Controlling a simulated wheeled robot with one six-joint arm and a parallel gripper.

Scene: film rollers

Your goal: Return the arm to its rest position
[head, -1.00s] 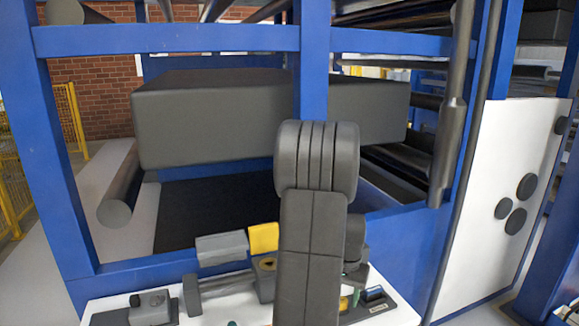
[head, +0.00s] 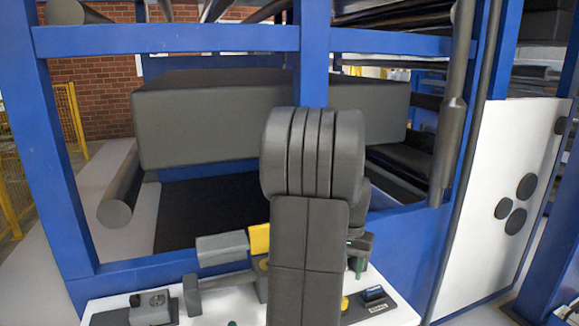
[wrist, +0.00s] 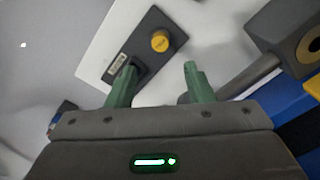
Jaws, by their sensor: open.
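My arm rises in the middle of the head view, its dark grey links in front of the white table. My gripper shows in the wrist view (wrist: 159,76) with its two green fingers apart and nothing between them. A dark control box with a yellow button (wrist: 160,41) lies beyond the fingertips on the white table. In the head view, my arm hides most of the gripper; only a small green part shows at its right side. The control box (head: 372,302) is partly visible to the right of my arm.
A white panel (head: 497,190) stands at right.

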